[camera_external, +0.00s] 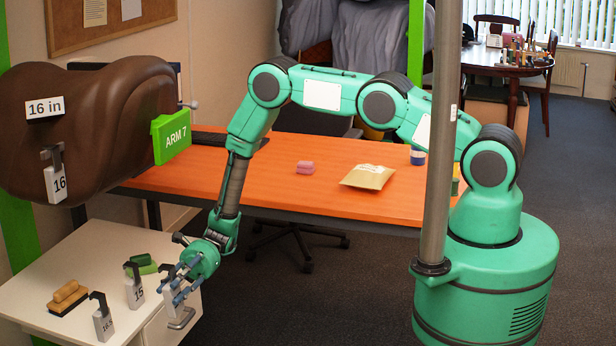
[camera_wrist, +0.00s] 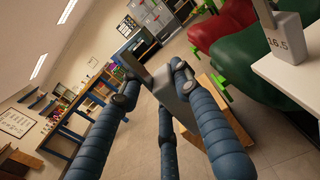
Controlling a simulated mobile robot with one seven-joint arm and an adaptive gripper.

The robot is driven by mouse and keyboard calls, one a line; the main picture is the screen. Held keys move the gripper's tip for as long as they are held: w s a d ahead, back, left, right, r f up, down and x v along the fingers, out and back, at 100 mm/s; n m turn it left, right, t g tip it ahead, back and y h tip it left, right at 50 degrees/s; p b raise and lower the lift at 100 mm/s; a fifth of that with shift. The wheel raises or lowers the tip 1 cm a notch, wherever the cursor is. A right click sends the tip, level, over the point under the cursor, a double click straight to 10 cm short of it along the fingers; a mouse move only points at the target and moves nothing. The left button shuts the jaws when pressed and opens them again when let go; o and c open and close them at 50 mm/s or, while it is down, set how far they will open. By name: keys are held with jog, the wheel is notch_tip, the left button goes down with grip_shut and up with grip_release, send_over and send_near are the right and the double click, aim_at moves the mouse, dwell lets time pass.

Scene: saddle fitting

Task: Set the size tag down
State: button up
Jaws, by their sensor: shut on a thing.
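My gripper (camera_external: 176,283) is at the right edge of the white cabinet top, its fingers shut on a pale grey size tag (camera_external: 170,304). In the wrist view the held tag (camera_wrist: 166,92) is between the blue fingers, tilted in that picture; its number does not show. I cannot tell whether it touches the cabinet. On the cabinet top (camera_external: 95,250) stand a tag marked 15 (camera_external: 135,291) and a 16.5 tag (camera_external: 103,324), which also shows in the wrist view (camera_wrist: 287,42). A tag marked 16 (camera_external: 56,184) hangs on the brown saddle (camera_external: 100,120).
A brown brush (camera_external: 68,297) and green items (camera_external: 143,264) also lie on the cabinet top. Bare cabinet top lies behind the tags.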

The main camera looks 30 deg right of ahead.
notch_tip(320, 180, up, 18)
jog(key=w+d+f+m+t+y, duration=0.2)
jog(key=w+d+m+t+y, duration=0.15)
jog(key=w+d, duration=1.15)
jog(key=w+d+m+t+y+p, duration=0.1)
jog(key=w+d+m+t, duration=0.15)
jog(key=d, duration=0.95)
jog(key=w+d+m+t, duration=0.15)
jog(key=d+t, duration=0.25)
jog(key=d, duration=0.9)
jog(key=s+d+m+t+p, duration=0.1)
jog(key=s+d+m+t, duration=0.2)
jog(key=d, duration=1)
jog(key=s+d+m+t, duration=0.15)
jog(key=d+t, duration=0.35)
jog(key=d, duration=0.7)
jog(key=s+d+r+m+t+h+p, duration=0.15)
jog(key=s+d+m+t+h, duration=0.5)
jog(key=s+d, duration=1.05)
jog(key=shift+n+t+y, duration=0.65)
jog(key=shift+y, duration=0.25)
jog(key=shift+w+a+f, duration=0.1)
jog(key=shift+f, duration=1.2)
jog(key=shift+w+f, duration=0.1)
jog(key=shift+f, duration=1.2)
jog(key=shift+w, duration=0.1)
